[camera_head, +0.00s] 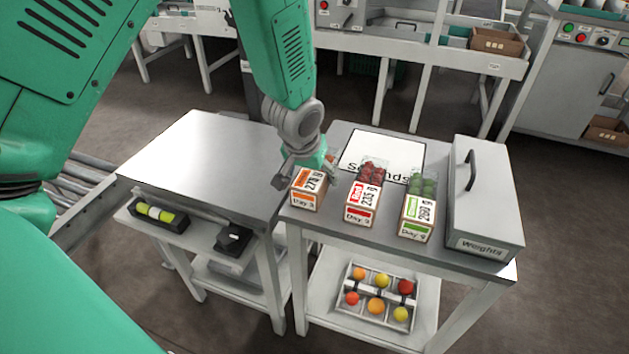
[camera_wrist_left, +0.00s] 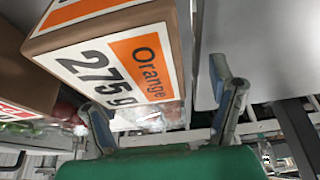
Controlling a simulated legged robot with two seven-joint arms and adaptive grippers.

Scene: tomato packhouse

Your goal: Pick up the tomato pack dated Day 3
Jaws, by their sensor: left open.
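My left gripper (camera_head: 306,172) is open, at the back end of the orange-labelled pack (camera_head: 308,188) on the right-hand table. That pack's front reads like "Day 3". In the left wrist view the pack (camera_wrist_left: 108,66), marked "Orange 275 g", is close ahead, with the open fingers (camera_wrist_left: 162,98) toward its two sides; I cannot tell whether they touch it. A red-labelled pack (camera_head: 362,203) with red tomatoes stands in the middle; its day digit is hard to read. A green-labelled pack (camera_head: 417,217), apparently "Day 9", stands to its right. My right gripper is not in view.
A grey "Weights" box (camera_head: 487,205) with a handle stands right of the packs. A white lettered sheet (camera_head: 385,150) lies behind them, partly covered. The left metal table (camera_head: 200,160) has a clear top. A sectioned tray (camera_head: 375,323) of coloured balls is on the lower shelf.

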